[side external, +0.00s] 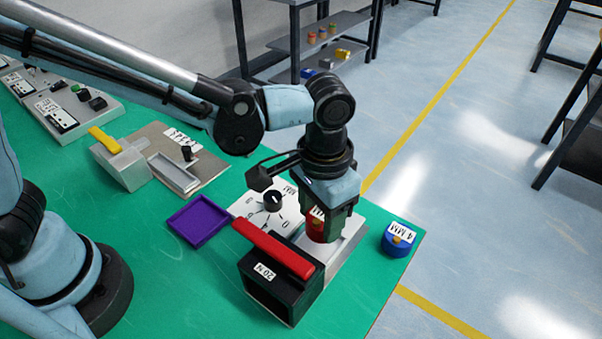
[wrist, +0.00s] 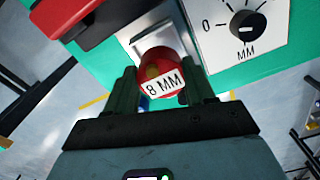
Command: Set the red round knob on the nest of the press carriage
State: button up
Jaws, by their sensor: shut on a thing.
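My gripper (side external: 330,222) is shut on the red round knob (side external: 316,229), seen from the side over the press's light base plate. In the wrist view the red knob (wrist: 157,62) sits between the two dark fingers of my gripper (wrist: 161,84), with an "8 MM" label facing the camera. A pale metal plate (wrist: 137,40), apparently the press carriage, lies just beyond the knob. The press (side external: 268,290) is a black box with a red handle and a "20 N" label. The nest is hidden, and I cannot tell whether the knob touches it.
A white dial panel (side external: 250,206) with a black knob lies beside the press. A blue "4 MM" knob (side external: 395,247) stands near the table's right edge. A purple tray (side external: 186,229) and a grey block with a yellow handle (side external: 125,168) are to the left.

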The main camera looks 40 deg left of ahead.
aim_at(320, 218)
jog(key=shift+f, duration=2)
jog(key=shift+f, duration=0.15)
jog(key=o, duration=1.1)
jog(key=shift+o, duration=0.2)
notch_tip(320, 218, up, 12)
jog(key=shift+f, duration=0.1)
jog(key=shift+a+r, duration=0.1)
jog(key=shift+r, duration=0.15)
jog(key=s+a+n+t, duration=0.2)
jog(key=a+t, duration=0.5)
jog(key=a, duration=1.6)
jog(key=shift+a+f+n, duration=0.3)
jog(key=shift+f+n, duration=0.15)
jog(key=shift+n, duration=0.35)
